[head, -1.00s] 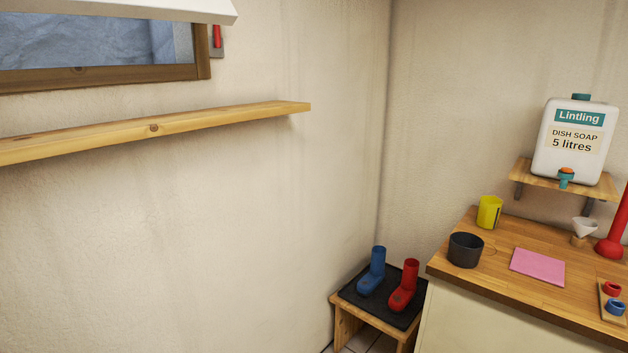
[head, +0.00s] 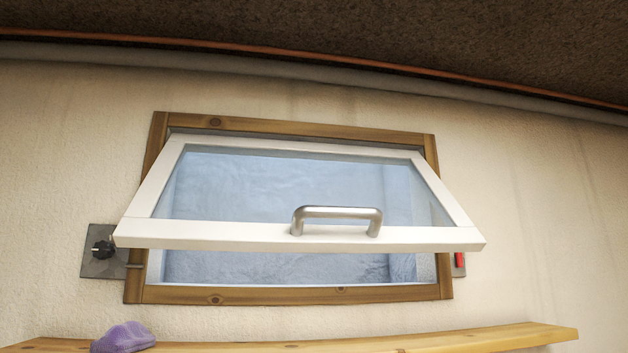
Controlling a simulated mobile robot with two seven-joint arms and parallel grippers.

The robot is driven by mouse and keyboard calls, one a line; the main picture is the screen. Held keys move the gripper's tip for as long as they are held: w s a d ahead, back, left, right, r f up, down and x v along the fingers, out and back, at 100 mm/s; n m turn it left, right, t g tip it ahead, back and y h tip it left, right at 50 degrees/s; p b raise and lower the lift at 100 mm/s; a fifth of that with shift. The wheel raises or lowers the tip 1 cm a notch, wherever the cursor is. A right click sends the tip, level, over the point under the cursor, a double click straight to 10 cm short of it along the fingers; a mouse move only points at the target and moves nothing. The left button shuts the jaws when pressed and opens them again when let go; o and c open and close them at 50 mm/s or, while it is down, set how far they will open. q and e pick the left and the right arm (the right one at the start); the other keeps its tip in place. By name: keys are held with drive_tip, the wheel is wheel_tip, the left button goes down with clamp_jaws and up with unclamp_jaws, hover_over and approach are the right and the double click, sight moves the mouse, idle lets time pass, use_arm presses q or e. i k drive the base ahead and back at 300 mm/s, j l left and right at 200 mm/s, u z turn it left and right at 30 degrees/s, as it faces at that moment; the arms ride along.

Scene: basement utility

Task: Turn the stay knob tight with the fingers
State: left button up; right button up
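The stay knob (head: 103,249) is a small black knob on a grey metal plate (head: 100,268) at the left of the window frame. A thin rod shows between the plate and the frame. The white window sash (head: 300,237) is tilted open, its bottom edge swung out from the wooden frame (head: 290,295). A silver handle (head: 338,213) sits on the sash's lower rail. Neither of my grippers is in the head view.
A wooden shelf (head: 400,343) runs below the window, with a purple cloth or sponge (head: 124,337) at its left. A red piece (head: 460,259) on a grey plate is right of the frame. Pipes (head: 300,75) run along the top of the wall.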

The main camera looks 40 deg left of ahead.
sight(103, 250)
drive_tip(key=u, duration=2.25)
